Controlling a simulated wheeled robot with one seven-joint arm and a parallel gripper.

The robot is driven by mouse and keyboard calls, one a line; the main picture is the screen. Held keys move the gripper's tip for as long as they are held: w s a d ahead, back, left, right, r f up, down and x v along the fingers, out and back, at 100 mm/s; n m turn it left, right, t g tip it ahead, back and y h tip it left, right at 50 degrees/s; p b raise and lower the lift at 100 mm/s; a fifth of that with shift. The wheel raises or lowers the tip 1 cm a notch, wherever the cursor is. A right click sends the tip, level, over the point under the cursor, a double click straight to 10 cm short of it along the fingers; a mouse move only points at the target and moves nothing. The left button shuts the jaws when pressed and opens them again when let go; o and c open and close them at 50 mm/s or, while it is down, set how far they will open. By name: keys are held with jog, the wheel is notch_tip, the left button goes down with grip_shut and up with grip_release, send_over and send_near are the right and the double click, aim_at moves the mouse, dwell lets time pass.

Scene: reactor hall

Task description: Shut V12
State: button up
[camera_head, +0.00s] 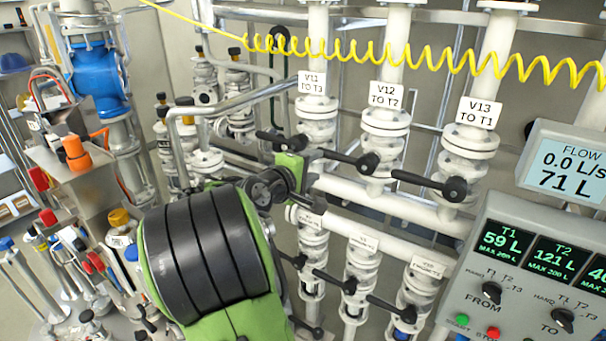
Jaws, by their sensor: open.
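The V12 valve is in the upper middle, under a white label reading "V12 TO T2" (385,95). Its white body (382,140) stands on a vertical pipe. Its black lever (345,158) reaches left from a round hub, roughly across the pipe. My gripper (291,164) is at the end of my green and black arm, left of the V12 lever and just below the V11 lever. It appears apart from the V12 lever. It is open, and its fingers are partly hidden by my wrist and hard to make out.
The V11 lever (280,139) and the V13 lever (428,182) flank V12 closely. A row of lower valves (355,285) stands beneath. A yellow coiled hose (420,60) hangs across the top. A control panel (520,260) and flow display (567,165) are at right.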

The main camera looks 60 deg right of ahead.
jog(key=v, duration=0.4)
jog(key=shift+a, duration=0.1)
dwell(0.4)
jog(key=w+a+f+t+y, duration=0.2)
jog(key=a+f+y, duration=0.1)
jog(key=a, duration=0.4)
jog(key=w+a+f+m+t+y, duration=0.1)
jog(key=a+f+t+y, duration=0.1)
jog(key=a+t+y, duration=0.3)
jog(key=w+a+f+y, duration=0.2)
jog(key=a+f, duration=0.1)
jog(key=a, duration=0.5)
jog(key=s+a+f+n+y, duration=0.1)
jog(key=s+a+y, duration=0.2)
jog(key=a, duration=0.5)
jog(key=s+a+f+n+y, duration=0.1)
jog(key=s+a+y, duration=0.1)
jog(key=s+a, duration=0.3)
jog(key=a, duration=0.4)
jog(key=shift+s+y, duration=0.15)
jog(key=shift+y, duration=0.25)
jog(key=shift+a, duration=0.15)
